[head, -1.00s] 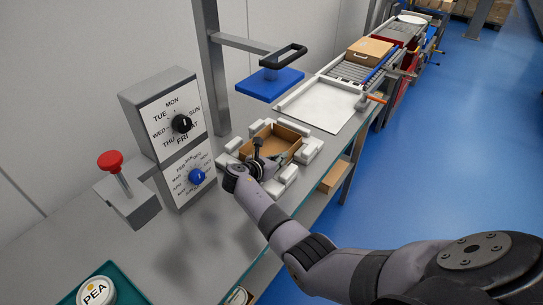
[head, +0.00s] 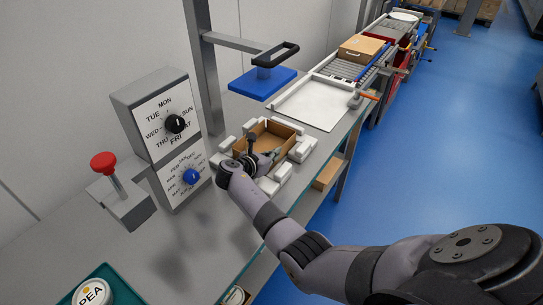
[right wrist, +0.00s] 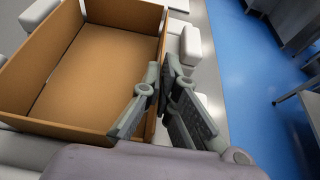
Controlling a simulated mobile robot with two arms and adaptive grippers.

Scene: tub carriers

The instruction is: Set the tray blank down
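The tray blank is a brown open box (head: 278,128) with low walls. It sits among white blocks on the grey bench in the head view. It fills the upper left of the right wrist view (right wrist: 95,75), and its floor looks empty. My right gripper (right wrist: 163,68) has one finger inside the box and one outside, with the tips close together on the right-hand wall. It looks shut on that wall. In the head view it is at the box's near side (head: 262,150). Contact under the box is hidden. My left gripper is not in view.
White blocks (head: 300,152) ring the box closely. A blue plate with a black handle (head: 262,84) overhangs behind it. A white panel (head: 312,103) and roller conveyor lie beyond. Bare bench lies in front.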

